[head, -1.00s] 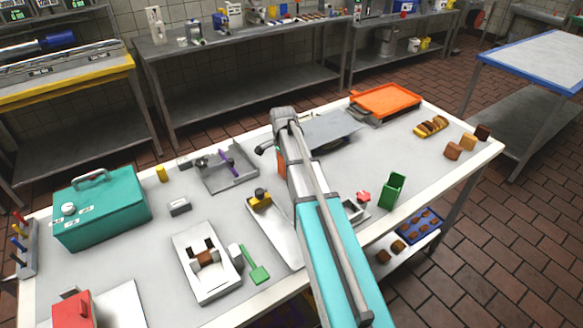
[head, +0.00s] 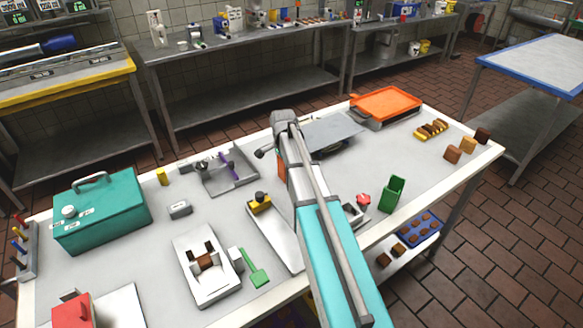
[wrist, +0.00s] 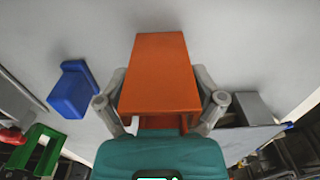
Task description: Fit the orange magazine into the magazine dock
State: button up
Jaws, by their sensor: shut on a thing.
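The orange magazine (wrist: 160,75) is a plain orange block in the middle of the wrist view. My gripper (wrist: 161,98) is shut on it, with one finger along each side. A small orange patch of the magazine (head: 281,171) shows left of my arm in the head view, where the gripper itself is hidden by the arm. A grey tray with a purple lever (head: 240,180) lies left of the arm. I cannot tell which fixture is the magazine dock; it may be hidden behind my arm.
A blue block (wrist: 72,92) and a green holder (wrist: 38,148) are on the left in the wrist view. The green holder (head: 393,194) stands right of my arm in the head view.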

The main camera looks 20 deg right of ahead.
jog(key=shift+r, duration=0.15)
jog(key=shift+c, duration=0.2)
jog(key=shift+r+p, duration=0.35)
jog(key=shift+p, duration=0.2)
jog(key=shift+c, duration=0.7)
jog(key=shift+r+p, duration=0.7)
jog(key=s+r+p, duration=0.1)
jog(key=r+p, duration=0.1)
jog(key=s+r+p, duration=0.3)
jog(key=r+p, duration=0.1)
jog(key=shift+s+a+r+p, duration=0.35)
jog(key=shift+s+a, duration=0.05)
jog(key=shift+c, duration=0.2)
jog(key=s+a+r+p, duration=0.1)
jog(key=s+r+p, duration=0.2)
jog(key=s, duration=0.6)
jog(key=shift+a+r+p, duration=0.3)
jog(key=shift+r+p, duration=0.1)
